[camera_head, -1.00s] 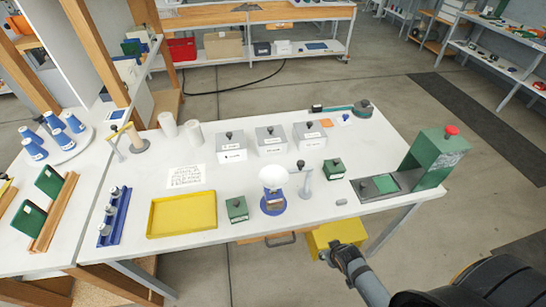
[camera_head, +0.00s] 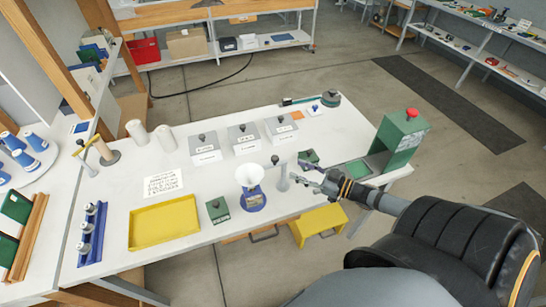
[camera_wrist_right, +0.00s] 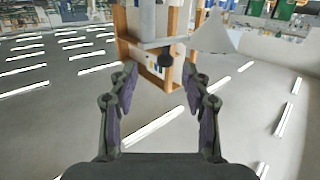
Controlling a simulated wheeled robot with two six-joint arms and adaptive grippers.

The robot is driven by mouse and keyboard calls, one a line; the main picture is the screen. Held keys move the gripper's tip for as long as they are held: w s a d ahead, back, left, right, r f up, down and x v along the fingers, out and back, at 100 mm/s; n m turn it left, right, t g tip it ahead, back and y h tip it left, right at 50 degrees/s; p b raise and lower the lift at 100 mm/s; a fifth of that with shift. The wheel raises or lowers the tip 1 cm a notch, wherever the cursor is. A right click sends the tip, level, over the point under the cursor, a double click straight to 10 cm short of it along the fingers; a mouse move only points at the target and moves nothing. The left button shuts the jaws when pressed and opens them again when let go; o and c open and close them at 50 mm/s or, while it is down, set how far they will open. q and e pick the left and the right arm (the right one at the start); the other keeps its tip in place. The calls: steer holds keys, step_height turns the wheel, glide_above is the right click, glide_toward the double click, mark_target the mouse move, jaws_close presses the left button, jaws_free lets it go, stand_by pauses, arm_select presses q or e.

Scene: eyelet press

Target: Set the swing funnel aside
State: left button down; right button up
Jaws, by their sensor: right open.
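The swing funnel is a white cone (camera_head: 250,175) above a blue-based stand (camera_head: 253,200) near the table's front edge. A grey post (camera_head: 283,180) with a dark knob (camera_head: 275,159) stands just right of it. My right gripper (camera_head: 300,172) is open and empty, right of the post and apart from it. In the right wrist view the fingers (camera_wrist_right: 160,78) are spread, with the black knob (camera_wrist_right: 167,59) showing between and beyond the tips. The grey arm (camera_wrist_right: 160,43) and funnel cone (camera_wrist_right: 215,38) appear beyond them. My left gripper is not in view.
A green press (camera_head: 402,140) with a red button stands at the right end. A green block (camera_head: 218,210) and yellow tray (camera_head: 163,222) lie left of the funnel. Labelled grey boxes (camera_head: 243,139) stand behind. A small green box (camera_head: 308,156) is partly hidden behind my gripper.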

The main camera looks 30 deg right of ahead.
mark_target(275, 157)
steer(key=shift+n+y, duration=0.4)
steer(key=shift+y, duration=0.3)
steer(key=x, duration=0.3)
steer(key=r+b+x, duration=0.1)
steer(key=x, duration=0.1)
steer(key=r+b+x, duration=0.1)
steer(key=x, duration=0.2)
steer(key=shift+w+a, duration=0.55)
steer(key=shift+w, duration=0.1)
jaws_close()
